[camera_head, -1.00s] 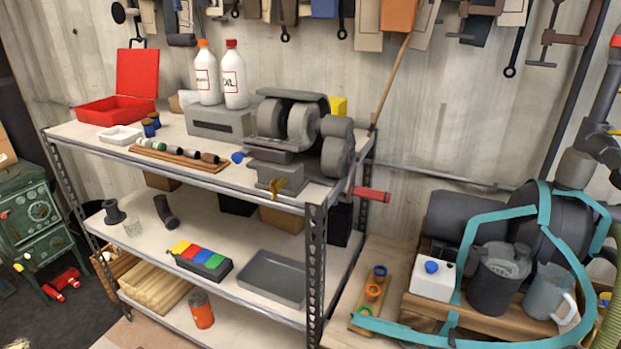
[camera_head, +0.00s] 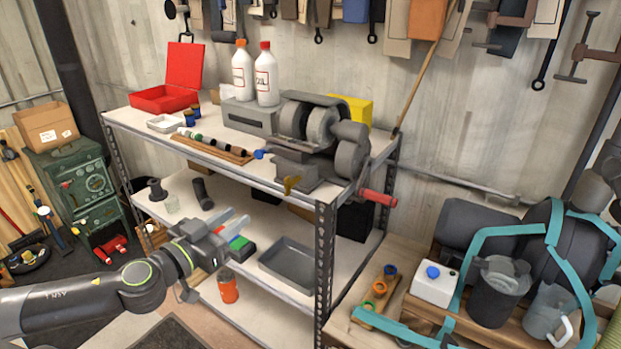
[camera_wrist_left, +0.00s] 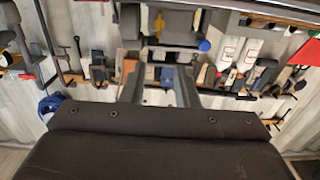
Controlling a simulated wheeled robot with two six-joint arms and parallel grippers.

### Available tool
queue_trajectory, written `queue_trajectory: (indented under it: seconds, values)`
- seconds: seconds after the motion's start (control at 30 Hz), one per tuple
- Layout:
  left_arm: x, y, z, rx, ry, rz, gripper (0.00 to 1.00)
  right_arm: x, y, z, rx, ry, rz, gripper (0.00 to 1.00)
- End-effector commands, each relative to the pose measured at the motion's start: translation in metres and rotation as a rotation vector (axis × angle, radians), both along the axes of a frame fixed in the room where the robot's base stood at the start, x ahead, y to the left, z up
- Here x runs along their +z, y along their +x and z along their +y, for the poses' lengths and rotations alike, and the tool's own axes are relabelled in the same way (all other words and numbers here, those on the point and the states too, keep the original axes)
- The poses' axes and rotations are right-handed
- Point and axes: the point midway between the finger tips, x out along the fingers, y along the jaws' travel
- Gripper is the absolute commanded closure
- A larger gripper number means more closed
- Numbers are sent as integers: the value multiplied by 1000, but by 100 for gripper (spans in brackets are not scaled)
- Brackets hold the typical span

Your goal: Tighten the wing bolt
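The wing bolt (camera_head: 291,184) is a small brass-yellow piece at the front of the grey bench grinder (camera_head: 318,128), near the front edge of the shelf's top board. In the left wrist view a small brass-yellow piece (camera_wrist_left: 159,23), which looks like the wing bolt, shows near the top, beyond the fingers. My left gripper (camera_head: 238,220) is open and empty, in front of the shelf, lower than the wing bolt and left of it. Its two fingers stand apart in the left wrist view (camera_wrist_left: 158,92). My right gripper is not in view.
The metal shelf's front post (camera_head: 325,265) stands right of my left gripper. A red handle (camera_head: 378,198) sticks out at the shelf's right end. A grey tray (camera_head: 292,270) lies on the middle board. Two white bottles (camera_head: 242,75) stand behind, left of the grinder.

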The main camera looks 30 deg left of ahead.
Motion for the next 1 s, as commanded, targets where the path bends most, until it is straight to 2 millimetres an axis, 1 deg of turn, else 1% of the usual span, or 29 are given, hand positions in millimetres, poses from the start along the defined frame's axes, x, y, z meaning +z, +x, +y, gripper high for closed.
queue_trajectory:
  seconds: [0.03,0.13,0.27,0.43,0.8,1.0]
  values:
    - [3,-1,-3,-8,-4,-4,73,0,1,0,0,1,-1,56]
    - [3,2,-5,-11,-8,-7,73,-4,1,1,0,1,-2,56]
    - [1,10,-4,-7,-8,-8,73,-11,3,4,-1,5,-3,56]
    - [1,25,-6,-9,-8,-9,73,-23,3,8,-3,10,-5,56]
    - [2,57,-9,-9,-10,-9,73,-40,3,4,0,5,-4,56]
    - [3,76,-8,-3,-12,-7,73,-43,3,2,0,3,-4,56]
